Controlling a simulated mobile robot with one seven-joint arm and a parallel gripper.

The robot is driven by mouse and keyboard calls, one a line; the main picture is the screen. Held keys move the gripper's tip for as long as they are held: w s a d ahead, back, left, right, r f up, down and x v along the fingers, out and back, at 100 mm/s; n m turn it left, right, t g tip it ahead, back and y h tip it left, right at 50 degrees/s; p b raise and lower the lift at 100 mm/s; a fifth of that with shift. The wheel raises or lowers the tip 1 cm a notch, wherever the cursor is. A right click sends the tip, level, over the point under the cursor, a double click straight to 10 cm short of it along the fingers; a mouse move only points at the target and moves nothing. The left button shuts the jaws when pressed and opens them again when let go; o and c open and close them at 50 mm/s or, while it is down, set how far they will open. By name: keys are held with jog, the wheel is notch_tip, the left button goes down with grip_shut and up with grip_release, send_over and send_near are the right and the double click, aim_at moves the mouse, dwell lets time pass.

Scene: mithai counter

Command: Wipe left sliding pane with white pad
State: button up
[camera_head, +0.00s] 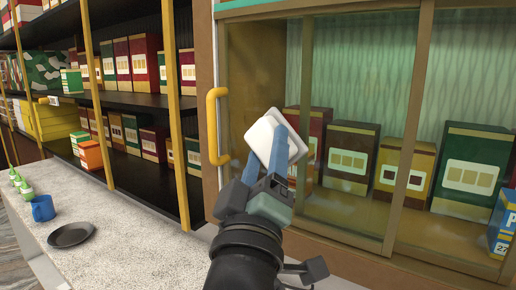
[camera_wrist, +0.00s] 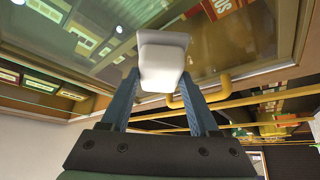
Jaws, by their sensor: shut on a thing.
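My gripper (camera_head: 279,148) is shut on the white pad (camera_head: 262,133) and holds it up, tilted, in front of the glass near the left frame of the cabinet. In the wrist view the pad (camera_wrist: 163,62) sits between the two blue fingers. The left sliding pane (camera_head: 345,75) is a brown-framed, tinted glass pane with boxes behind it. A yellow handle (camera_head: 212,125) stands upright on the frame left of the pad. I cannot tell whether the pad touches the glass. My gripper and the pad hide part of the pane.
Left of the cabinet, black shelves (camera_head: 130,101) with yellow posts hold several boxes. A pale counter (camera_head: 140,240) below bears a blue mug (camera_head: 42,208), a dark plate (camera_head: 71,234) and small green-white items (camera_head: 20,182). A blue box (camera_head: 503,225) stands at the right edge.

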jog(key=shift+s+d+p, duration=0.3)
jog(key=shift+s+d, duration=0.6)
jog(key=shift+d, duration=0.35)
jog(key=shift+s+d+p, duration=0.35)
jog(key=shift+s+d, duration=0.6)
jog(key=shift+d, duration=0.35)
jog(key=shift+s+d+p, duration=0.3)
jog(key=shift+s+d, duration=0.6)
jog(key=shift+d, duration=0.35)
jog(key=shift+w+a+b, duration=0.2)
jog(key=shift+w+a, duration=0.85)
jog(key=shift+a, duration=0.4)
jog(key=shift+w+a+b, duration=0.25)
jog(key=shift+w+a, duration=0.85)
jog(key=shift+a, duration=0.35)
jog(key=shift+w+a+b, duration=0.2)
jog(key=shift+w+a, duration=0.85)
jog(key=shift+a, duration=0.4)
jog(key=s+a, duration=0.3)
jog(key=s, duration=0.2)
jog(key=shift+a+b, duration=0.25)
jog(key=shift+b, duration=0.05)
jog(key=shift+s+a, duration=0.9)
jog(key=shift+s, duration=0.25)
